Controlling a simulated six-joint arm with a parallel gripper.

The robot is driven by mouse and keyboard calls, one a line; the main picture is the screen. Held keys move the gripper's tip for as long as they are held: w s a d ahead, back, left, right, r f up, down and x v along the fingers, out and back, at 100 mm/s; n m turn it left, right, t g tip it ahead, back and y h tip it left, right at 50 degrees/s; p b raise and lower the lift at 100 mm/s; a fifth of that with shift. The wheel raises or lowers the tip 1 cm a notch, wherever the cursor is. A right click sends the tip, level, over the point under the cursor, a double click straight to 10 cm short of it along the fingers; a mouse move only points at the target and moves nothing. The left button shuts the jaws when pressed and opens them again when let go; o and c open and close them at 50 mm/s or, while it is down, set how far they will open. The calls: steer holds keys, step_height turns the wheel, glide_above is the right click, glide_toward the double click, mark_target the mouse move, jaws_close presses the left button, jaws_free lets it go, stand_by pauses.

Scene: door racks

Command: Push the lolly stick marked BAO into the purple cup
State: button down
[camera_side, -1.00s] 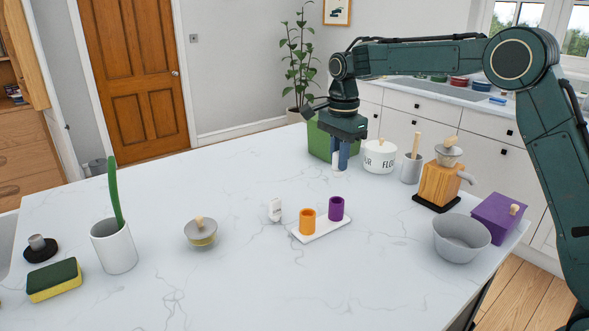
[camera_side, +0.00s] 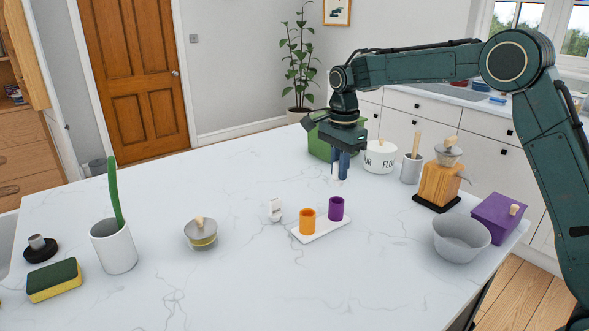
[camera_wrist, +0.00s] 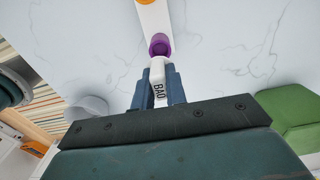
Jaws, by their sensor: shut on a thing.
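My gripper (camera_side: 341,168) is shut on a white lolly stick (camera_wrist: 157,69), with BAO printed along it in the wrist view. In the side view the stick (camera_side: 335,171) hangs roughly upright, above and behind the purple cup (camera_side: 336,208). The purple cup (camera_wrist: 160,46) lies just beyond the stick's tip in the wrist view. They look apart in the side view. The cup stands on a white tray (camera_side: 322,232) beside an orange cup (camera_side: 307,221). Part of the stick is hidden between the fingers.
A small white block-like item (camera_side: 274,209) stands left of the tray. A grey bowl (camera_side: 461,238) and purple box (camera_side: 499,217) are at the right. A flour pot (camera_side: 380,157) and green container (camera_side: 319,143) stand behind. The counter front is clear.

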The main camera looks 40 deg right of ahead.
mark_target(338, 185)
steer(key=shift+f, duration=1.6)
steer(key=shift+f, duration=1.25)
stand_by(0.8)
steer(key=c, duration=1.3)
jaws_free()
steer(key=shift+c, duration=0.2)
step_height(338, 185, up, 14)
steer(key=shift+f, duration=0.1)
